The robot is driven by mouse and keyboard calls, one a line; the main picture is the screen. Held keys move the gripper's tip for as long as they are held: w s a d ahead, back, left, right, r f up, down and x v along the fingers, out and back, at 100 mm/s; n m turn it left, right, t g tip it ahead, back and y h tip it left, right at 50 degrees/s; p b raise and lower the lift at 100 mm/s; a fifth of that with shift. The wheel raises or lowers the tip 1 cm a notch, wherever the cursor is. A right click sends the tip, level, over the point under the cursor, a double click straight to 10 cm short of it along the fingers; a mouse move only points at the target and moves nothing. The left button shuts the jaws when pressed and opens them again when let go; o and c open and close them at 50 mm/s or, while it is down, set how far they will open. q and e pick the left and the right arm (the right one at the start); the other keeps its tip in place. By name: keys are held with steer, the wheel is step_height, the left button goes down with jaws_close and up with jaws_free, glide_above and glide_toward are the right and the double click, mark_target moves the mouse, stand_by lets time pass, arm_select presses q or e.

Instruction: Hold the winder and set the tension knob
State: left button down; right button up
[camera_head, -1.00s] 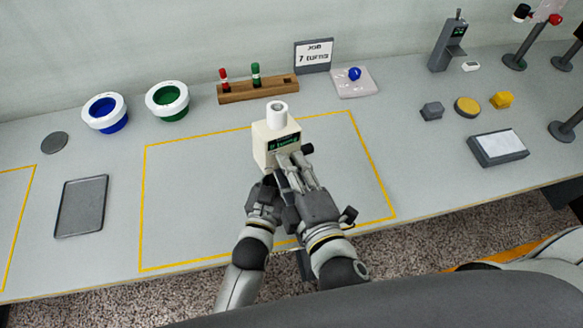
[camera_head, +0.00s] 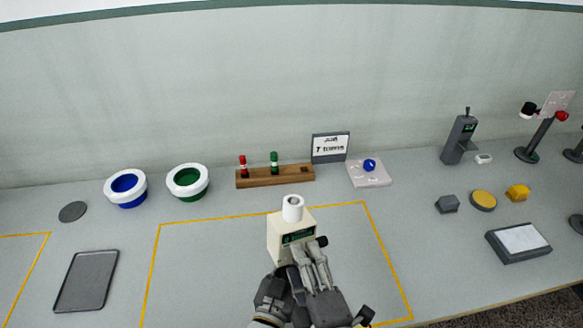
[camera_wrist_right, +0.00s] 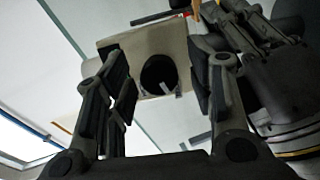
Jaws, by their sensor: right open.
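The winder (camera_head: 284,235) is a cream box with a dark green-lettered display and a white cylinder (camera_head: 292,208) on top. It stands inside the yellow outline, with a black knob-like part (camera_head: 322,241) at its right side. My right gripper (camera_head: 314,265) is in front of the winder. In the right wrist view its open fingers (camera_wrist_right: 165,85) lie either side of a round black knob (camera_wrist_right: 158,74) on the winder's cream face; contact is unclear. My left gripper (camera_head: 277,283) is at the winder's lower front left; its fingertips are hidden, so its grip is unclear.
Behind the winder are a wooden rack (camera_head: 275,175) with red and green spindles, a sign (camera_head: 330,147) and a blue knob on a pale plate (camera_head: 369,172). Blue (camera_head: 126,188) and green (camera_head: 188,181) bowls stand left. The outlined area left of the winder is clear.

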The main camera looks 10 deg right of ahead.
steer(key=n+t, duration=0.1)
steer(key=n, duration=0.4)
steer(key=n+y, duration=0.1)
steer(key=n, duration=0.6)
steer(key=shift+d+f+t, duration=0.1)
steer(key=shift+t, duration=0.3)
steer(key=s+d, duration=0.2)
steer(key=s, duration=0.9)
steer(key=w+a+r+n+g+y, duration=0.2)
steer(key=a+n+g+y, duration=0.3)
steer(key=a+n, duration=0.4)
steer(key=w+a+r+n+g+y, duration=0.2)
steer(key=w+a+n+g+y, duration=0.15)
steer(key=a+n+g, duration=0.55)
steer(key=w+a+r+n+g+y, duration=0.2)
steer(key=a+n+g+y, duration=0.35)
steer(key=n, duration=0.55)
steer(key=w+d+r+n+h, duration=0.3)
steer(key=d+r+n+h, duration=0.2)
steer(key=d+r+h, duration=0.4)
steer(key=w+d+r+n+t+h, duration=0.1)
steer(key=w+d+r+n+h, duration=0.2)
steer(key=d+r+h, duration=0.6)
step_height(320, 180, up, 3)
steer(key=shift+d+r+n+h, duration=0.2)
steer(key=shift+d+n+h, duration=0.1)
steer(key=shift+n, duration=0.9)
